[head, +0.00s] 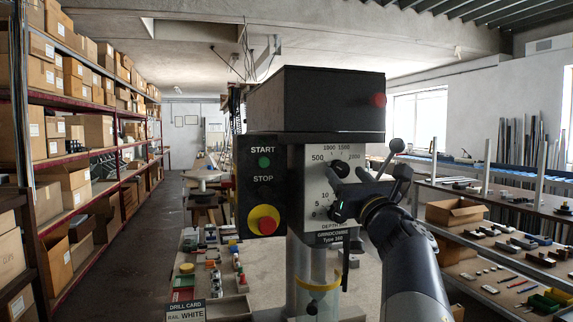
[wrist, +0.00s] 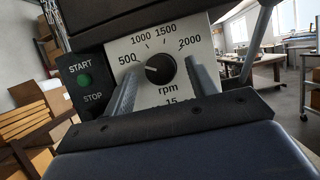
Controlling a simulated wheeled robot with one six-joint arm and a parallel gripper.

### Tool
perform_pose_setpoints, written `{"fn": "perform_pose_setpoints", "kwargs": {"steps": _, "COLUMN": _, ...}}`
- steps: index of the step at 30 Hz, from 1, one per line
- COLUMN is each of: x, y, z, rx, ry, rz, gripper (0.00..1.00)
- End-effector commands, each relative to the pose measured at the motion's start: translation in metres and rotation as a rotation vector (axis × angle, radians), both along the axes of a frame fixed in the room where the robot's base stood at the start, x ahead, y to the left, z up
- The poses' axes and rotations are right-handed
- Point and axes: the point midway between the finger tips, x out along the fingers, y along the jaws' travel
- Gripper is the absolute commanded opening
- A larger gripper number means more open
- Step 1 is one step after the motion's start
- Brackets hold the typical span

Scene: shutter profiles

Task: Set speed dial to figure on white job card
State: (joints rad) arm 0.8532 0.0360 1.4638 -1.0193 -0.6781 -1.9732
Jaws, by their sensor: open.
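The speed dial (wrist: 160,69) is a round black knob on a pale plate marked 500, 1000, 1500, 2000 and rpm. Its white mark points left, towards 500. In the head view the dial (head: 340,168) is partly hidden by my gripper (head: 345,192). In the wrist view my gripper (wrist: 162,72) is open, one finger on each side of the knob; I cannot tell whether either touches it. A white card (head: 186,310) reading "DRILL CARD" and "RAIL WHITE" stands at the lower left of the head view. Its lower part is cut off, and no figure shows.
A panel with a green START button (head: 264,162) and a red STOP button (head: 263,220) is left of the dial plate. Black-knobbed levers (head: 397,146) stick out at the right, close to my arm. Small coloured parts cover the bench left of the column.

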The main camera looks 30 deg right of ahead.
Motion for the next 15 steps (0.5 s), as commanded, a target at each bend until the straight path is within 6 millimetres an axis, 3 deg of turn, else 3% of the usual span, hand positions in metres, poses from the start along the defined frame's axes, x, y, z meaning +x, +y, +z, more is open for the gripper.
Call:
{"fn": "perform_pose_setpoints", "kwargs": {"steps": 6, "x": 0.017, "y": -0.004, "z": 0.008, "rx": 0.0, "ry": 0.0, "rz": 0.0, "gripper": 0.54}}
{"fn": "perform_pose_setpoints", "kwargs": {"steps": 15, "x": 0.018, "y": -0.005, "z": 0.008, "rx": -0.001, "ry": 0.0, "rz": 0.0, "gripper": 0.53}}
